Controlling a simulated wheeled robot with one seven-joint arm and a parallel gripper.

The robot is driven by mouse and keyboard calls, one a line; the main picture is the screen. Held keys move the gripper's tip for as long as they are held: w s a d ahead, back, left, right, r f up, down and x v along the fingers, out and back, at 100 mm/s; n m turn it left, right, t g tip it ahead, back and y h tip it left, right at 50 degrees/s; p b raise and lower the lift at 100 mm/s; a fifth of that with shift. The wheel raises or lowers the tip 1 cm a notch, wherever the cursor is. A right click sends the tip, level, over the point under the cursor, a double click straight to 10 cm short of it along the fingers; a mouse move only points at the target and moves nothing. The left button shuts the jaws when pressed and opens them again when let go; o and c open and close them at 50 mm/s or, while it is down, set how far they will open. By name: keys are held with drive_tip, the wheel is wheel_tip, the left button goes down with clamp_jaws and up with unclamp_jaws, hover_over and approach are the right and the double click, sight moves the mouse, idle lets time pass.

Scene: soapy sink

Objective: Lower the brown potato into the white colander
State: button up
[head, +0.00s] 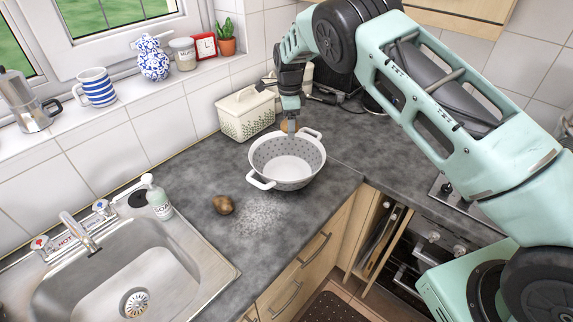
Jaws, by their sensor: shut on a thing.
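The white colander (287,174) stands upright on the grey counter, with a handle on each side. Its inside looks empty where I can see it. My gripper (290,127) points down over the colander's far side. It is shut on a light brown, potato-like thing (284,127), which is mostly hidden behind the fingers. I cannot tell exactly how high it hangs above the rim. Another brown potato (223,204) lies on the counter, left of and nearer than the colander.
A cream bin with a leaf pattern (245,115) stands close behind the colander on the left. A steel sink (130,275) with a soap bottle (158,199) is at the lower left. The counter in front of the colander is bare apart from pale speckles.

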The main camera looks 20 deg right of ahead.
wheel_tip(320, 180, down, 9)
drive_tip(key=b, duration=0.6)
idle(1.0)
drive_tip(key=shift+f+b, duration=0.45)
drive_tip(key=shift+f, duration=0.25)
idle(0.6)
drive_tip(key=o, duration=1.3)
drive_tip(key=shift+c, duration=0.2)
